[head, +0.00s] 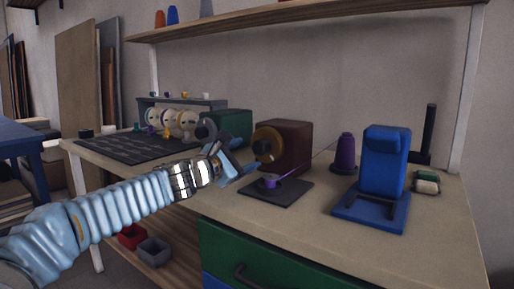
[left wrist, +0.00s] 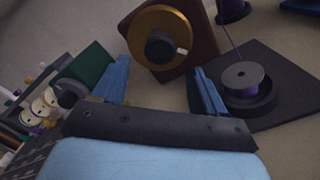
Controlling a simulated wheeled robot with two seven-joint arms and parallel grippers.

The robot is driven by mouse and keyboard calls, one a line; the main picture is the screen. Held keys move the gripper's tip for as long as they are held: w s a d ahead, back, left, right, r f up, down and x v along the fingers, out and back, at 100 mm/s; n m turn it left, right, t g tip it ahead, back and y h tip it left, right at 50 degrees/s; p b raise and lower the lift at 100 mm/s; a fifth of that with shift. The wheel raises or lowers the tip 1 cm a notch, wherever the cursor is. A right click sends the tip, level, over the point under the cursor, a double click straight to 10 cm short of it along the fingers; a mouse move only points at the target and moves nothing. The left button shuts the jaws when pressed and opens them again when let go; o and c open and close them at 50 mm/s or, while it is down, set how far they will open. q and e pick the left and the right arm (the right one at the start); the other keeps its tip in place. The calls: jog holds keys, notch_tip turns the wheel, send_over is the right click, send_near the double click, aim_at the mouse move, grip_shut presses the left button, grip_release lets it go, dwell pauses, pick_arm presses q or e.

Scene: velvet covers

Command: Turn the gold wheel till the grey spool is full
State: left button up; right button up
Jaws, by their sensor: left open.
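The gold wheel (head: 267,144) is on the front of a dark brown box (head: 294,147) on the bench. My right gripper is not in view.
A blue stand (head: 382,172) is right of the purple cone. A green box (head: 228,126) and a rack of cream spools (head: 172,122) are left of the wheel, beside a dark mat (head: 115,148). The bench front right is clear.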

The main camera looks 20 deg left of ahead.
aim_at(257, 150)
pick_arm(q)
jog(key=p+x, duration=0.1)
jog(key=x, duration=0.5)
jog(key=shift+w, duration=0.2)
jog(key=c, duration=1)
jog(key=shift+f+m+b, duration=0.1)
jog(key=shift+m+b, duration=0.3)
jog(key=shift+m, duration=1.1)
